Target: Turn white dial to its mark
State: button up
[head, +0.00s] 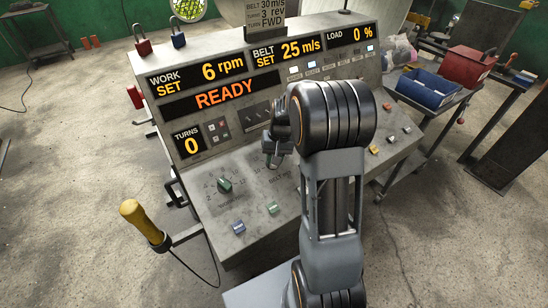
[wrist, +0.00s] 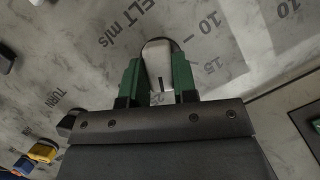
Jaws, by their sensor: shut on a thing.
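The white dial (wrist: 158,60) sits on the grey panel by the printed words "BELT m/s", with scale numbers such as 10 and 15 around it. My gripper (wrist: 157,78) is shut on it, one green finger on each side. A short dark line shows on the dial's lower part in the wrist view. In the head view my gripper (head: 272,150) is at the panel's middle and the dial is hidden. The belt display (head: 286,50) reads SET 25 m/s. A placard (head: 266,14) above reads belt 30 m/s, 3 rev, FWD.
A green dial (head: 224,185) is left of my gripper on the panel. A blue button (head: 238,226) and a green button (head: 272,208) lie near the front edge. A yellow-handled tool (head: 144,222) stands at the left. A blue bin (head: 425,90) is at the right.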

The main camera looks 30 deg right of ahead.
jog(key=m, duration=0.3)
jog(key=m+t+y, duration=0.1)
jog(key=m, duration=0.2)
jog(key=shift+s+d+y, duration=0.1)
jog(key=shift+d+y, duration=0.1)
jog(key=shift+y, duration=0.1)
jog(key=m+t, duration=0.1)
jog(key=m, duration=0.2)
jog(key=m+t+b, duration=0.1)
jog(key=m, duration=0.1)
jog(key=shift+s+m+y, duration=0.1)
jog(key=shift+m+y, duration=0.3)
jog(key=o, duration=0.9)
jog(key=v, duration=1.3)
jog(key=shift+s+d+r, duration=0.2)
jog(key=shift+s+r, duration=0.05)
jog(key=shift+r, duration=0.05)
